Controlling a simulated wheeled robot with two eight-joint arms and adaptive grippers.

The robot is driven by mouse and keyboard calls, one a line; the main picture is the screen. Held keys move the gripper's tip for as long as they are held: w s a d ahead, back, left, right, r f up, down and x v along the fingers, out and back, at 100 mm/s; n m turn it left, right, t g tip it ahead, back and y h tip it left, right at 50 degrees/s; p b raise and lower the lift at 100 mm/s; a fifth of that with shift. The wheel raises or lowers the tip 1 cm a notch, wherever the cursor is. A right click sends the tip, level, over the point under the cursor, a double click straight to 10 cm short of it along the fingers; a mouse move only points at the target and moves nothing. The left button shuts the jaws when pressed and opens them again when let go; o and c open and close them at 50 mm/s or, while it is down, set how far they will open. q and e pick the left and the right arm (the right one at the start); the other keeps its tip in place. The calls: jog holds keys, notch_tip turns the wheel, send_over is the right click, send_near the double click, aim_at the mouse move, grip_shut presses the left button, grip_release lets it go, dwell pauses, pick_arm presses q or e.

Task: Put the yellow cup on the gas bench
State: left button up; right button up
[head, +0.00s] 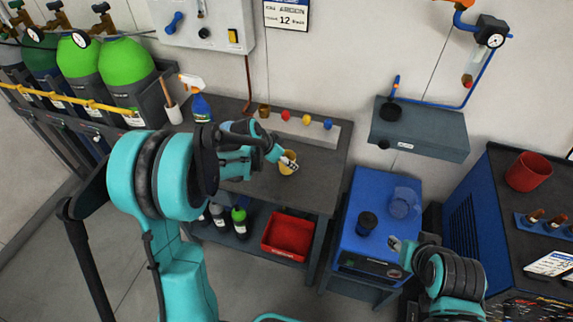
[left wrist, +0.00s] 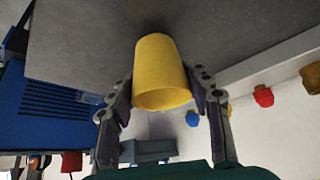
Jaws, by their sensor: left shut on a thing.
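The yellow cup (head: 287,168) is over the right part of the dark grey bench (head: 315,185) beside the gas bottles. My left gripper (head: 285,160) is shut on it. In the left wrist view the cup (left wrist: 162,72) sits between both fingers (left wrist: 163,92), with its far end against or close to the grey bench top (left wrist: 90,45). I cannot tell whether it touches the top. My right gripper (head: 398,244) is low at the right, by the blue machine; its fingers are too small to read.
Red, yellow and blue knobs (head: 306,119) line the back of the bench. A spray bottle (head: 200,104) stands at its back left. A red bin (head: 288,236) is on the lower shelf. A blue machine (head: 357,240) carrying a dark cup (head: 366,222) stands to the right.

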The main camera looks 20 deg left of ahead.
pick_arm(q)
jog(key=shift+f, duration=0.65)
jog(key=shift+r, duration=0.1)
jog(key=o, duration=1.3)
